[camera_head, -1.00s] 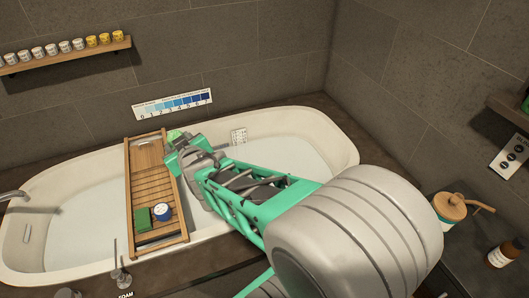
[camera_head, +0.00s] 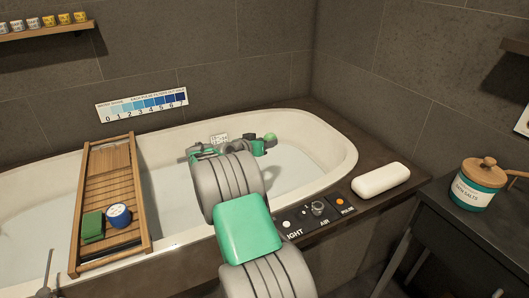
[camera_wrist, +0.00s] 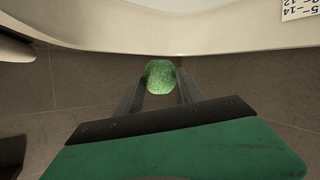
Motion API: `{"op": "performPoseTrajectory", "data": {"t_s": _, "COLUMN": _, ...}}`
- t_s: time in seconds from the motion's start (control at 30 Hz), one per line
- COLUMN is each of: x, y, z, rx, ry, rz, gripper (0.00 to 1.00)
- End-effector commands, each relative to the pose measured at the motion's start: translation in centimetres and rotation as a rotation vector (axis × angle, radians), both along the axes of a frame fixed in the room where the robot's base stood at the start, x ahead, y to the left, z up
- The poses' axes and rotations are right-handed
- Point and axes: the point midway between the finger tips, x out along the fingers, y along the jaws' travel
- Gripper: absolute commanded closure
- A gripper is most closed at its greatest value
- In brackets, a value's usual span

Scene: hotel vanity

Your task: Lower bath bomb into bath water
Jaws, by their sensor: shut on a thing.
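The green, speckled bath bomb (camera_head: 270,137) is at the tip of my gripper (camera_head: 263,143). In the wrist view the bath bomb (camera_wrist: 160,76) sits between the two fingertips of my gripper (camera_wrist: 160,84), which are shut on it. In the head view it is over the right part of the white bathtub (camera_head: 342,150), toward the far rim. The bath water (camera_head: 290,172) is pale and lies below it. The height of the bomb above the water cannot be told. My arm hides part of the tub.
A wooden bath tray (camera_head: 127,170) spans the tub at left, with a green block (camera_head: 93,226) and a blue-and-white tin (camera_head: 118,216) on it. A white soap-like bar (camera_head: 381,179) and control knobs (camera_head: 319,208) are on the near ledge. A bath salts jar (camera_head: 479,190) stands right.

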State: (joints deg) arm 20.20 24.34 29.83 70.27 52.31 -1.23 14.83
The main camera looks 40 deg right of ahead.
Motion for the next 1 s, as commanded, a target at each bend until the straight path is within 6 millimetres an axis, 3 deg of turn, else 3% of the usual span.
{"op": "performPoseTrajectory", "data": {"t_s": 0.17, "x": 0.0, "y": 0.1, "z": -1.3, "rx": 0.0, "ry": 0.002, "rz": 0.003, "gripper": 0.97}}
{"op": "performPoseTrajectory", "data": {"t_s": 1.0, "x": 0.1, "y": 0.1, "z": -13.1, "rx": -0.001, "ry": 0.002, "rz": 0.005, "gripper": 0.97}}
